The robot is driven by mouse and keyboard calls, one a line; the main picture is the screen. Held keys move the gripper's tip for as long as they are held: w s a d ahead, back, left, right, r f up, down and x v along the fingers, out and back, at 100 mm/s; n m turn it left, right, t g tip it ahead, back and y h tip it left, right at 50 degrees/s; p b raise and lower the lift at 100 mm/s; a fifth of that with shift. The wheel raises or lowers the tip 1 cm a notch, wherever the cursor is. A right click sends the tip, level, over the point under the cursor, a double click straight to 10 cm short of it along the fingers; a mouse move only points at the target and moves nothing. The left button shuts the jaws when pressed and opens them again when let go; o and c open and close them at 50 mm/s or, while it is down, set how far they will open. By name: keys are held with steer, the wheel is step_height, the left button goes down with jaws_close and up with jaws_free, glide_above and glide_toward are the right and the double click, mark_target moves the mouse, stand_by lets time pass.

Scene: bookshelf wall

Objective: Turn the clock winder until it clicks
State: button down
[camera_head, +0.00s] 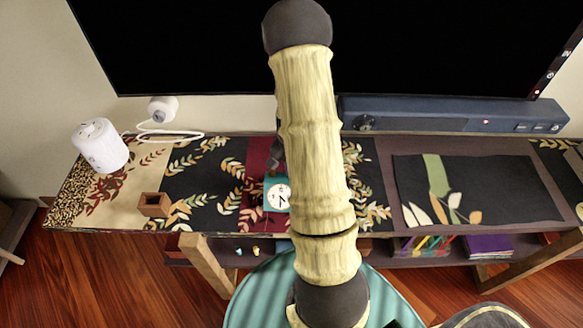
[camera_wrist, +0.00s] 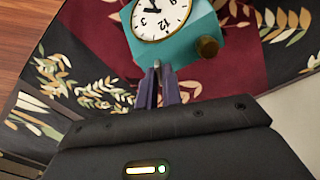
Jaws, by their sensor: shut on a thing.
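The clock is a teal box with a round white dial. It stands on the runner in the head view (camera_head: 278,196) and shows at the top of the wrist view (camera_wrist: 197,28). My gripper (camera_wrist: 157,76) is at one side of the clock, its two fingers nearly together at the tips. A small grey piece (camera_wrist: 157,65), seemingly the winder, sits between the fingertips against the clock's side; its shape is mostly hidden. A round brown knob (camera_wrist: 207,47) on the same side is apart from my fingers. In the head view my arm hides most of my gripper.
A white cylindrical device (camera_head: 100,146) and a small brown open box (camera_head: 154,204) stand at the left of the shelf. A long dark soundbar (camera_head: 450,112) lies at the back below a large black screen (camera_head: 180,45). A dark mat (camera_head: 480,190) lies at the right.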

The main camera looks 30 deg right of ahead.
steer(key=m+p, duration=0.1)
steer(key=m, duration=0.3)
steer(key=shift+r+m, duration=0.1)
steer(key=shift+m, duration=0.2)
steer(key=m+p, duration=0.1)
steer(key=m, duration=0.2)
steer(key=shift+m+p, duration=0.3)
steer(key=shift+m, duration=0.1)
steer(key=m+p, duration=0.1)
steer(key=m, duration=0.3)
steer(key=shift+p, duration=0.4)
steer(key=shift+m+p, duration=0.7)
steer(key=shift+m, duration=1.1)
steer(key=c, duration=1.6)
jaws_free()
steer(key=shift+o, duration=0.2)
